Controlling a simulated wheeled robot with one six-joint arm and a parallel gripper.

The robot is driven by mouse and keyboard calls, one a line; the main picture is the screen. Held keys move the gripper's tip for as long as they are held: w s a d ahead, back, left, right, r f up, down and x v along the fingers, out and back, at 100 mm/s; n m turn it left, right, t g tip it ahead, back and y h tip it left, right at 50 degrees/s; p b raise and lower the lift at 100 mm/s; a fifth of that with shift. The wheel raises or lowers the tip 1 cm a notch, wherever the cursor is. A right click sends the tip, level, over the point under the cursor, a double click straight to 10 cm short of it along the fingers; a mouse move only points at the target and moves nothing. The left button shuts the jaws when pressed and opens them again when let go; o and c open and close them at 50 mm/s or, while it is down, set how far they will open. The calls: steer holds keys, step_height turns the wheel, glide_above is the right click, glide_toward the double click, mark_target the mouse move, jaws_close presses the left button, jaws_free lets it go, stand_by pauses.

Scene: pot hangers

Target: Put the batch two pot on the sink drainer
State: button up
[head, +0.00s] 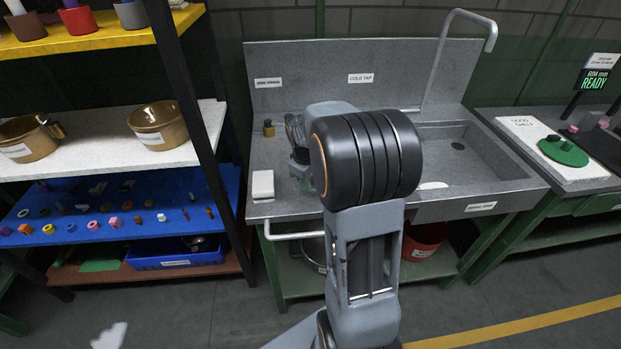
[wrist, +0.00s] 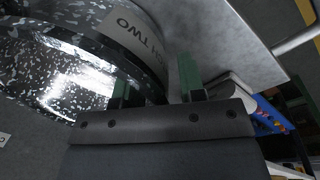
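The batch two pot (wrist: 72,62) is dark with white speckles and a grey label reading "...CH TWO", large at the left of the wrist view. My gripper (wrist: 156,74) has its green fingers apart at the pot's edge. One finger is on the pot's inner side, partly hidden; the other is outside the wall, with a gap to it. The pot is over the grey metal surface; whether it rests there I cannot tell. In the head view my arm hides the pot. The sink drainer (head: 284,172) is the left part of the sink unit, under a small label.
A white block (head: 262,185) stands at the drainer's front left, above a front rail (head: 298,236). A small brass item (head: 268,128) is at the back left. The basin (head: 465,160) and tall tap are right. Shelves with two brown pots (head: 158,126) stand left.

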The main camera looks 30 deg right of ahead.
steer(key=shift+r, duration=0.1)
step_height(320, 180, up, 11)
steer(key=a, duration=0.1)
steer(key=s+a+f+m+t+y+p, duration=0.1)
steer(key=s+a+m+t+p, duration=0.2)
steer(key=s+a, duration=1.1)
steer(key=shift+s+a+f+m, duration=0.3)
steer(key=shift+a+f, duration=0.1)
steer(key=shift+a, duration=0.1)
